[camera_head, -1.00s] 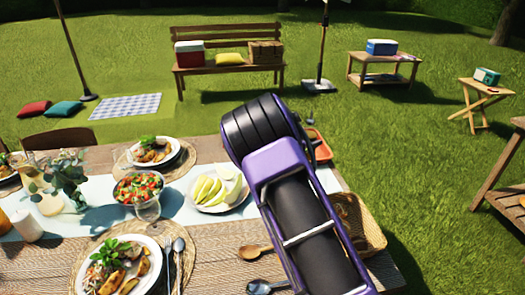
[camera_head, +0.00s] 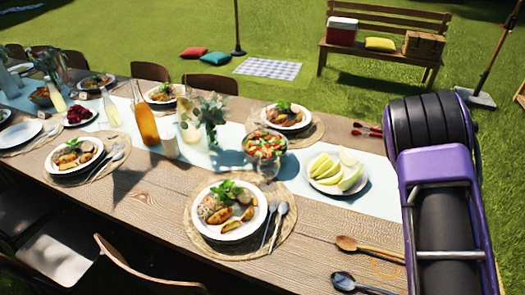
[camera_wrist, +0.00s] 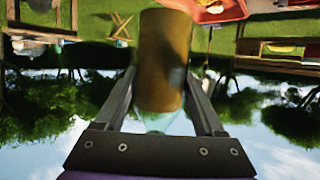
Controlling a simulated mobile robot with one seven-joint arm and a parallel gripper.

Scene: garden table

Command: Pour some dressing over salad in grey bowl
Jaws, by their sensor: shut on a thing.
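In the wrist view my gripper (camera_wrist: 162,92) is shut on an amber-brown cylinder (camera_wrist: 163,50), with a pale, clear part between the fingers. It looks like a dressing bottle; no label shows. In the head view my arm hides the gripper and what it holds. A bowl of red and green salad (camera_head: 265,145) stands mid-table, left of my arm; its own colour is hard to tell. A dark greyish bowl (camera_head: 42,97) with food stands at the far left end of the table, too small to make out well.
A plate of melon slices (camera_head: 338,172) lies between the salad and my arm. Chairs line both sides.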

